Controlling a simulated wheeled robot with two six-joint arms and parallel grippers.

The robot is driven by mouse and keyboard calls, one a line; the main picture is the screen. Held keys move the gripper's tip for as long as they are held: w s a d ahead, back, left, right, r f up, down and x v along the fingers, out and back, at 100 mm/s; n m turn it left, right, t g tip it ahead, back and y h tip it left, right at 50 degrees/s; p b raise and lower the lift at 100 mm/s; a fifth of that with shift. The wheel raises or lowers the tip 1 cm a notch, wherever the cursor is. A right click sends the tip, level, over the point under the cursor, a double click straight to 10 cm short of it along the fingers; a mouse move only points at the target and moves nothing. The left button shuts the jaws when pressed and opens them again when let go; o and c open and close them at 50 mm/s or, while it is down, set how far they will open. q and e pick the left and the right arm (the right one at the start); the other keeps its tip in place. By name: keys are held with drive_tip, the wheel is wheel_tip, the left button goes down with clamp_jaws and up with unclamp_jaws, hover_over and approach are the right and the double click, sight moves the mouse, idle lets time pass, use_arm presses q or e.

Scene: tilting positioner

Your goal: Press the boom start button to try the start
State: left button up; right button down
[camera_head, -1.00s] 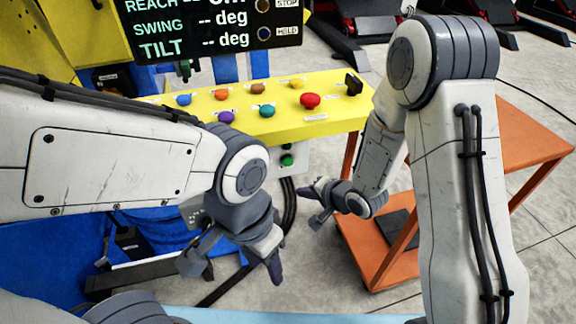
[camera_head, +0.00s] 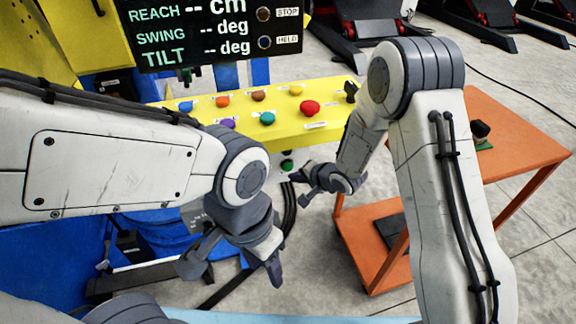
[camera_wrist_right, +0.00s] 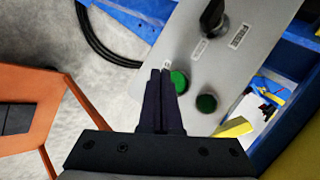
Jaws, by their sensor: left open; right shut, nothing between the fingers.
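A grey control panel (camera_wrist_right: 240,55) fills the upper middle of the right wrist view. I cannot read which is the boom start button. One green button (camera_head: 287,164) also shows below the yellow console in the head view. My right gripper (camera_wrist_right: 160,73) is shut and empty, its tips just left of the nearer green button; contact cannot be told. It also shows in the head view (camera_head: 297,178). My left gripper (camera_head: 232,270) is open and empty at lower left.
A black rotary switch (camera_wrist_right: 212,18) sits on the same panel. The yellow console (camera_head: 345,121) above has several coloured buttons, including a red one (camera_head: 310,107). A dark display (camera_head: 210,35) stands behind it. An orange table (camera_head: 515,150) is at right.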

drive_tip(key=shift+w+a, duration=0.2)
drive_tip(key=shift+w, duration=0.35)
idle(1.7)
drive_tip(key=shift+w+a+p, duration=0.1)
drive_tip(key=shift+w+p, duration=0.3)
drive_tip(key=shift+p, duration=0.25)
drive_tip(key=shift+w+a+p, duration=0.15)
drive_tip(key=shift+w+p, duration=0.2)
drive_tip(key=shift+w, duration=0.1)
idle(0.3)
drive_tip(key=shift+s, duration=0.1)
drive_tip(key=shift+s+d, duration=0.3)
drive_tip(key=shift+s, duration=0.45)
